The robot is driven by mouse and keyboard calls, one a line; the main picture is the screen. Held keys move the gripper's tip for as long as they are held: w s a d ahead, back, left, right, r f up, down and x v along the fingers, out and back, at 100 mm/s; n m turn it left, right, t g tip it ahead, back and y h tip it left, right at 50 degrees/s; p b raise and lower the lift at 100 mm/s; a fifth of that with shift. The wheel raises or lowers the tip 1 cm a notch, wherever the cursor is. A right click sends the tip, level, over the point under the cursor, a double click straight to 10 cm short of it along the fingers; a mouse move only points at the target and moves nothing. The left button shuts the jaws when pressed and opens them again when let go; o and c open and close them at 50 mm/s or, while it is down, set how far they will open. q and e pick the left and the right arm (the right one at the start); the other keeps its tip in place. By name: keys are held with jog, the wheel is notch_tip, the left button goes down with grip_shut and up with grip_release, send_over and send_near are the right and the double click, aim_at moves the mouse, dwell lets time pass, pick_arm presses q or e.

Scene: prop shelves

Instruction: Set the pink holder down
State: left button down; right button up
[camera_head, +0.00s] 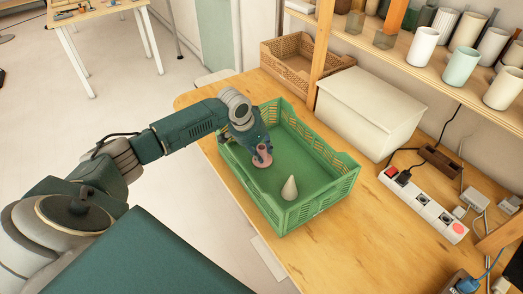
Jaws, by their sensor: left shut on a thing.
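The pink holder (264,156) is in my left gripper (262,152), which reaches in from the left over the green crate (318,208). My left gripper is shut on the holder, and its fingers cover part of it. The holder is over the left part of the crate's inside; I cannot tell whether it touches the floor of the crate. My right gripper is not in view.
A pale cone (289,189) stands inside the crate near its front corner. A white box (369,111) sits behind the crate, and a power strip (422,206) lies to the right. A wicker basket (298,62) and a shelf with several cups stand at the back.

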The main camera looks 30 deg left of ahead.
pick_arm(q)
jog(key=c, duration=1.3)
grip_release()
jog(key=shift+r, duration=0.1)
jog(key=b+v, duration=0.1)
jog(key=v, duration=1.1)
jog(key=shift+s, duration=0.1)
